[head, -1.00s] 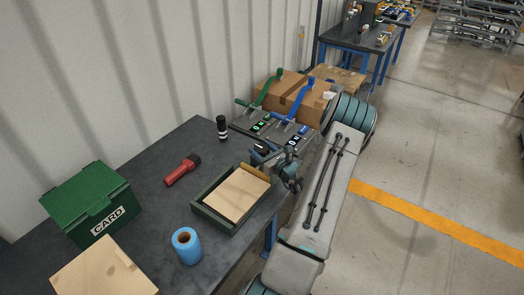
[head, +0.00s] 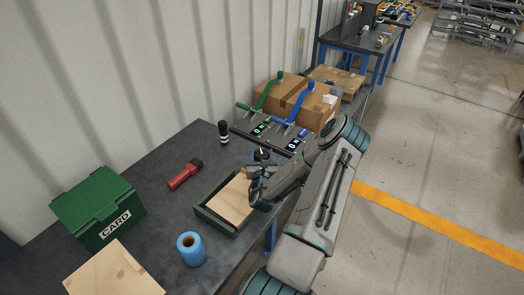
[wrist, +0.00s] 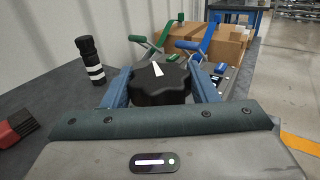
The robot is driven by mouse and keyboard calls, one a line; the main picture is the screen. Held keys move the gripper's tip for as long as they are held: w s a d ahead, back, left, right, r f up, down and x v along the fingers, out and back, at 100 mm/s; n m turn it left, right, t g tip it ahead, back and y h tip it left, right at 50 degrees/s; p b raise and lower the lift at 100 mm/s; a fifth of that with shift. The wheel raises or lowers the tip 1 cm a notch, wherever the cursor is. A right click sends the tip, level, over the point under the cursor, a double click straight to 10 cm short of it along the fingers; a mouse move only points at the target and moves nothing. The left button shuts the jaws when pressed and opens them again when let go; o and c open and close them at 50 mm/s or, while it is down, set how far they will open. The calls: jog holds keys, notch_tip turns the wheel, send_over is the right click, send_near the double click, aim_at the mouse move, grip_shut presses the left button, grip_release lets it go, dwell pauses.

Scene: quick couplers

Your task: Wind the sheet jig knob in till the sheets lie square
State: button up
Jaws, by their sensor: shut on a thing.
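The sheet jig is a dark green open tray (head: 216,219) on the bench, with pale tan sheets (head: 232,200) lying in it. My gripper and forearm cover its right end in the head view, so I cannot tell whether the sheets lie square. The knob (wrist: 158,88) is black and lobed with a white pointer mark on top, tipped slightly left of straight up in the wrist view. My gripper (wrist: 160,78) is shut on the knob, one blue finger at each side. In the head view my gripper (head: 257,183) is at the jig's far right end.
Green-handled (head: 262,97) and blue-handled (head: 296,100) lever devices and cardboard boxes (head: 317,108) are beyond.

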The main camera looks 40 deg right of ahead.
jog(key=shift+m+g+h+p, duration=1.2)
jog(key=shift+m+g+h, duration=0.3)
jog(key=shift+g, duration=0.3)
jog(key=m+g+h, duration=0.2)
jog(key=m+g, duration=0.1)
jog(key=g, duration=0.1)
jog(key=shift+a+f, duration=0.1)
jog(key=shift+w+m+g+h, duration=0.1)
jog(key=shift+m+g+h, duration=0.3)
jog(key=shift+m+g, duration=1.05)
jog(key=shift+n+g, duration=0.25)
jog(key=shift+g, duration=0.3)
jog(key=o, duration=1)
